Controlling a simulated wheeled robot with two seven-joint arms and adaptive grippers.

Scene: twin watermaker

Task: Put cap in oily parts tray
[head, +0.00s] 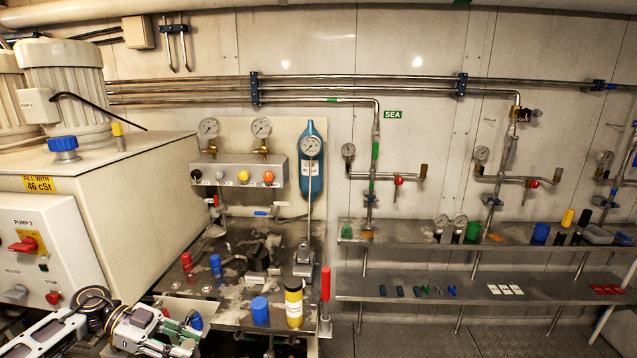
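The task's cap cannot be singled out. A blue ribbed cap (63,148) sits on top of the cream power unit at the left, and a blue cap-like cylinder (260,310) stands on the metal bench. My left gripper (190,335) is low at the left, in front of the bench. A small blue piece (196,321) shows at its fingertips; whether it is held or behind them is unclear. No tray is readably marked for oily parts; a grey-blue container (598,235) stands on the upper right shelf. My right gripper is out of view.
The bench also carries a yellow-and-black bottle (294,302), a red upright handle (325,285), red (186,262) and blue (215,265) small cylinders and a gauge on a stand. Two shelves (480,290) with small parts run along the right wall. Pipes and valves hang above them.

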